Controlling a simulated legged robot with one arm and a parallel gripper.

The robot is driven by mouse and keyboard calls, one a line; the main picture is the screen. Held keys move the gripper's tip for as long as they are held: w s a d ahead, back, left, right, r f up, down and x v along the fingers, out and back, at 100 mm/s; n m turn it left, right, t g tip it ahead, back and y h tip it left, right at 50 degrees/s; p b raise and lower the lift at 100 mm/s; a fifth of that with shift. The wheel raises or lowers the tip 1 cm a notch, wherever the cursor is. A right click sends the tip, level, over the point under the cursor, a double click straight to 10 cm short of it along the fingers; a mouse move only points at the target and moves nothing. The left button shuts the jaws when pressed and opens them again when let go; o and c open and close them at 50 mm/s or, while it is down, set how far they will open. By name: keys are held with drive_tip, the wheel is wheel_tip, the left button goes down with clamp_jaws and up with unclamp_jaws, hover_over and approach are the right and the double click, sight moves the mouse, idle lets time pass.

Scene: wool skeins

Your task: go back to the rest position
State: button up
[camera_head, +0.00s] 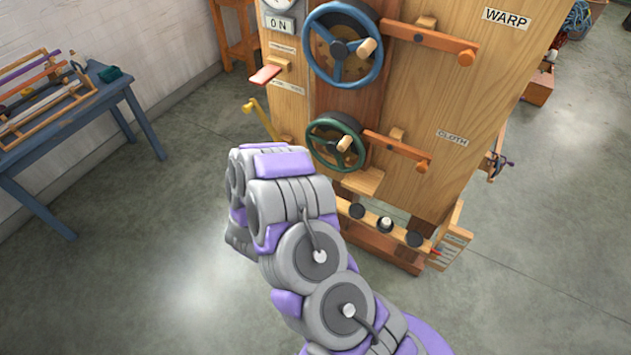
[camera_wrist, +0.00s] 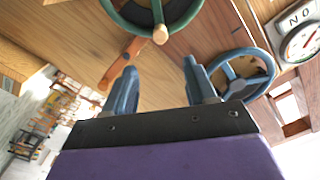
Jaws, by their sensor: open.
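My gripper (camera_wrist: 158,82) shows in the wrist view with its two blue-grey fingers apart and nothing between them. In the head view my arm reaches up in front of the wooden machine, and the fingers are hidden behind it. The green handwheel (camera_head: 337,142) is on the machine's front, up and right of the arm's end; it also shows in the wrist view (camera_wrist: 185,14), beyond the fingertips. The blue handwheel (camera_head: 343,43) sits above it on the same wooden panel and shows at the right in the wrist view (camera_wrist: 267,76).
The machine (camera_head: 450,95) carries wooden levers, a red paddle (camera_head: 265,75), a dial box (camera_head: 283,15) and a lower rail of knobs (camera_head: 385,224). A blue table (camera_head: 75,130) with a rack stands at the left. The concrete floor between them is clear.

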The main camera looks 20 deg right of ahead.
drive_tip(key=w+a+r+n+y, duration=0.3)
drive_tip(key=w+a+y, duration=0.4)
drive_tip(key=a+y, duration=0.4)
drive_tip(key=s+a+r+n+g+y, duration=0.3)
drive_tip(key=s+a+r+n+y, duration=0.35)
drive_tip(key=a+r, duration=0.3)
drive_tip(key=s+d+r+n+g+h, duration=0.1)
drive_tip(key=s+d+r+n+g, duration=0.1)
drive_tip(key=s, duration=1)
drive_tip(key=s+d+r+n+g+h, duration=0.1)
drive_tip(key=s+d+r+n+g, duration=0.2)
drive_tip(key=s, duration=0.9)
drive_tip(key=s+d+r+n+g+h, duration=0.1)
drive_tip(key=s+d+r+n+g, duration=0.1)
drive_tip(key=s+d, duration=0.5)
drive_tip(key=s+n+g, duration=0.1)
drive_tip(key=s+g, duration=0.1)
drive_tip(key=s, duration=0.3)
drive_tip(key=shift+s+r+g, duration=0.3)
drive_tip(key=shift+s+g, duration=0.05)
drive_tip(key=shift+g, duration=0.05)
drive_tip(key=shift+c, duration=0.4)
